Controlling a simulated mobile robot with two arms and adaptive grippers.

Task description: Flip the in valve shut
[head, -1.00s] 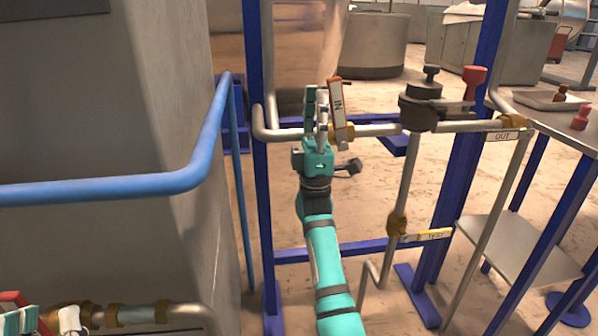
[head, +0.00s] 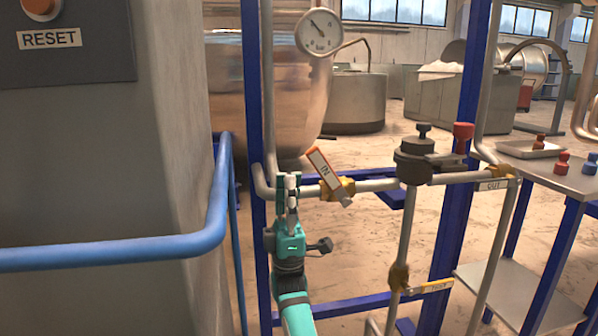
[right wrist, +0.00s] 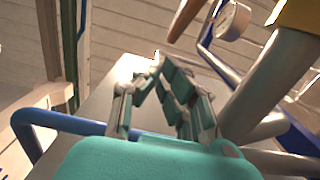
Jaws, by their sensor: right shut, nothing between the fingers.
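The in valve is a brass body (head: 340,189) on the horizontal pipe, with a white, orange-edged handle (head: 323,168) marked IN. The handle tilts, its upper end leaning left, oblique to the pipe. My right gripper (head: 287,178) is shut and empty, fingers up, just left of the handle, with a small gap visible between them in the head view. In the right wrist view the fingertips (right wrist: 157,62) meet. An orange-brown bar at the top there, likely the handle, is apart from them. My left gripper is out of view.
A blue rail (head: 130,250) and grey wall (head: 110,150) stand at left. Blue frame posts (head: 255,120) flank the pipes. A gauge (head: 319,33) hangs above.

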